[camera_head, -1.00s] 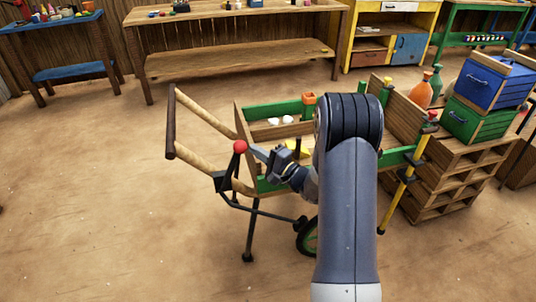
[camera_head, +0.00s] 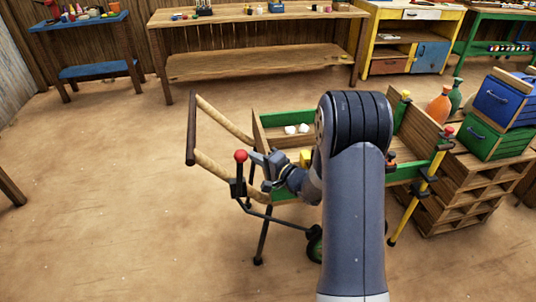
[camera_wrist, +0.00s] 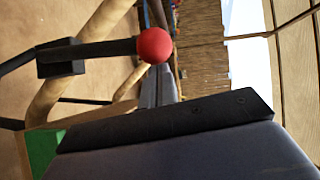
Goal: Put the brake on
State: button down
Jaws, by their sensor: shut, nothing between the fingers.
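The brake lever is a black bar with a red ball knob (camera_head: 240,156), standing near upright on the handle side of the wooden cart (camera_head: 222,122). My gripper (camera_head: 258,160) is shut and empty, just right of the knob in the head view. In the wrist view the knob (camera_wrist: 154,45) lies just beyond my fingers (camera_wrist: 165,85), with the black lever running left to its bracket. I cannot tell whether the fingers touch the knob or lever. My arm hides part of the cart box and most of its wheel (camera_head: 315,246).
White pieces and a yellow block sit in the cart box. Wooden crates with a green box (camera_head: 495,137) and a blue box (camera_head: 503,97) stand at the right. A wooden workbench (camera_head: 255,66) stands behind. The floor at the left and front is clear.

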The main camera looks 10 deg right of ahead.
jog(key=a+n+g+h+p, duration=0.1)
jog(key=a+n+h+p, duration=0.1)
jog(key=a, duration=0.7)
jog(key=shift+r+n+g+h, duration=0.45)
jog(key=shift+n+h, duration=0.15)
jog(key=shift+n, duration=0.3)
jog(key=shift+a, duration=0.2)
